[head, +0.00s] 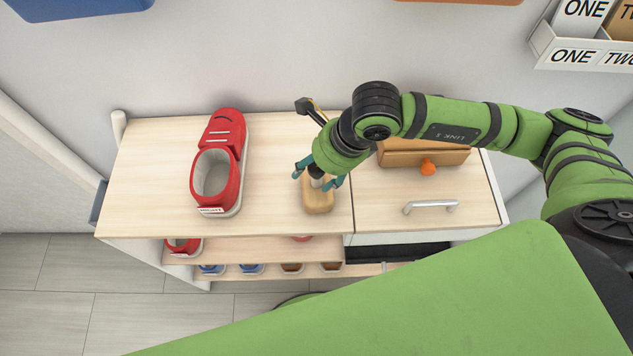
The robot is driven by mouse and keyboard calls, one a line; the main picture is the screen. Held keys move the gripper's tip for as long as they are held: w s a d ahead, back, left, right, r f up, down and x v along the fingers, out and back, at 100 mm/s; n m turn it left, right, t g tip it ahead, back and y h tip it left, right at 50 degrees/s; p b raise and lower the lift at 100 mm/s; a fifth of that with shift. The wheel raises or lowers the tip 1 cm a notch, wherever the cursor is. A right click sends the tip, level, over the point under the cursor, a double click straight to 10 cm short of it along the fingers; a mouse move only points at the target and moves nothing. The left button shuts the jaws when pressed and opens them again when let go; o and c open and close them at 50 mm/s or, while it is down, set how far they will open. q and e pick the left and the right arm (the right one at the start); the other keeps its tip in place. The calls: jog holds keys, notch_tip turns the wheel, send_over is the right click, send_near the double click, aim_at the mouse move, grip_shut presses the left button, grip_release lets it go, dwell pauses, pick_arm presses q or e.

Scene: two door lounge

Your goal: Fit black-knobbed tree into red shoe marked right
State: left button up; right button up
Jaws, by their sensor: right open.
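A red shoe (228,135) with a pale sole and open top stands on the left part of the wooden cabinet top. A white label (211,210) is on its near end, too small to read. A light wooden shoe tree (318,200) stands on the cabinet top to the right of the shoe. My right gripper (319,182) is over the tree from above, its teal fingers open on either side of the tree's upper part. The gripper hides most of the knob, so I cannot tell its colour. My left gripper is not in view.
A wooden box (400,157) with an orange knob (428,168) is at the back right of the top. A drawer with a metal handle (431,206) is at right. Several shoes, including a red one (183,246), sit on lower shelves. Clear surface lies between shoe and tree.

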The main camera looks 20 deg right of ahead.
grip_shut()
jog(key=shift+r, duration=0.1)
jog(key=shift+w+r+b, duration=0.1)
jog(key=shift+r+b, duration=0.25)
jog(key=shift+r, duration=0.2)
notch_tip(320, 180, up, 2)
jog(key=shift+r+b, duration=0.25)
jog(key=shift+b, duration=0.25)
jog(key=s+d+r+p, duration=0.7)
jog(key=s+d+p, duration=0.1)
jog(key=p, duration=0.4)
jog(key=shift+s, duration=0.2)
